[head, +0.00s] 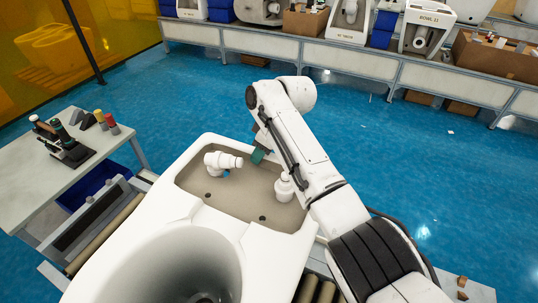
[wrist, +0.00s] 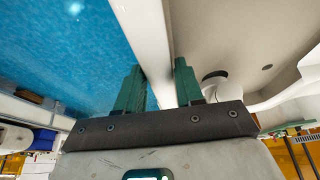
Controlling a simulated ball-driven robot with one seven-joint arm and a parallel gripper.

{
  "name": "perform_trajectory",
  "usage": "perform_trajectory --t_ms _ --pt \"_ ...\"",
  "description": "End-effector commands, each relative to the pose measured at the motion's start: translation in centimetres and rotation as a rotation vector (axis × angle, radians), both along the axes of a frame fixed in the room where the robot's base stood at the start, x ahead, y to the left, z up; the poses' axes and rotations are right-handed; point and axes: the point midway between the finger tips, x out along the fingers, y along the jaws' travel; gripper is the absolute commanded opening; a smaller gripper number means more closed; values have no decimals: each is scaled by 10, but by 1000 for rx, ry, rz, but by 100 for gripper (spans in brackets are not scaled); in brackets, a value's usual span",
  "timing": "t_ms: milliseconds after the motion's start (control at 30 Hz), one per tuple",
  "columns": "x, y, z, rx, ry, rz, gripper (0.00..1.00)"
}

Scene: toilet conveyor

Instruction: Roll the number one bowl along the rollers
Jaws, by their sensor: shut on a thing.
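The white toilet bowl (head: 225,225) rests on the rollers (head: 105,235) in front of me; no number shows on it. Its open tank holds white fittings (head: 222,162). My gripper (head: 259,153) is at the tank's far rim, with one teal finger showing inside the tank. In the wrist view, the two fingers of my gripper (wrist: 160,82) stand on either side of the white rim (wrist: 152,40), shut on it. More rollers (head: 318,290) show at the right of the bowl, partly hidden by my arm.
A side table (head: 70,165) with tools and small bottles stands at the left, with a blue bin (head: 100,180) below it. A far bench (head: 350,58) holds more toilets and boxes. A yellow panel (head: 60,45) stands at the left.

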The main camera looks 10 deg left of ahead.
Motion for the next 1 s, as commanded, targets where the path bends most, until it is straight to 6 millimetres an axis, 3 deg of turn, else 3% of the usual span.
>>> perform_trajectory --t_ms 300,333,533,833,1000 --pt "0 0 1 -3 1 0 0" --pt "0 0 0 -3 1 0 37" --pt "0 0 0 -2 1 0 57" --pt "0 -1 2 -2 1 0 57" --pt "-2 -7 20 0 -2 0 57"
